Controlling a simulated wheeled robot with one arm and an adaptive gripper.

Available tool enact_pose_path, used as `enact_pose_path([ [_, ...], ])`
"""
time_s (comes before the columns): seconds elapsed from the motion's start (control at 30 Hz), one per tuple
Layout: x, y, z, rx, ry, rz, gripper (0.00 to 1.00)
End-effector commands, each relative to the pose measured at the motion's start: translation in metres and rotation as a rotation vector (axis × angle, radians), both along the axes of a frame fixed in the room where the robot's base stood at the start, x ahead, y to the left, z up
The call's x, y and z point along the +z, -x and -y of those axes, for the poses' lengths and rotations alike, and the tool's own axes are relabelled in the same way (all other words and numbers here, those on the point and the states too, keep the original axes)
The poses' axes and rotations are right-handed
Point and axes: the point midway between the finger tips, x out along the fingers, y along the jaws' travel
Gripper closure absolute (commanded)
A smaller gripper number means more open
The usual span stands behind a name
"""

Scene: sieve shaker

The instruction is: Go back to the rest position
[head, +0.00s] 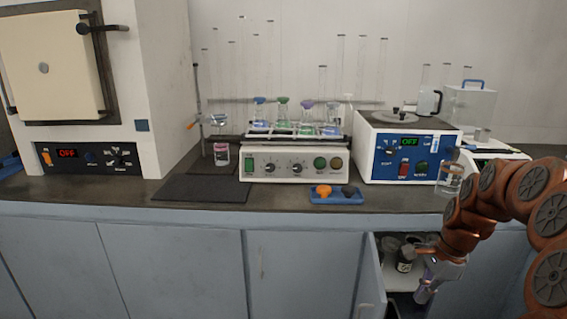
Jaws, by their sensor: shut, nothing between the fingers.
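My gripper (425,292) is at the lower right of the head view, at the end of my orange arm, which reaches in from the right edge. The fingertips are small and partly dark in this view. My arm hides part of the cupboard front and the right end of the bench.
The cupboard door (369,285) stands open left of my gripper; dark-lidded jars (405,262) sit inside.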

Motion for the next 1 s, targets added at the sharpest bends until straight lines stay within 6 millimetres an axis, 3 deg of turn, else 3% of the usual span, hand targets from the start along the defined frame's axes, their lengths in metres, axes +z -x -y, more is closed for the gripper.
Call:
enact_pose_path([
  [0.2,0.018,0.038,-0.073,0.384,0.024,0.024,1.0],
  [0.5,0.027,0.116,-0.143,0.899,0.05,0.034,1.0],
  [0.7,0.023,0.175,-0.168,1.203,0.052,0.024,1.0],
  [1.0,0.014,0.236,-0.178,1.493,0.044,0.011,1.0],
])
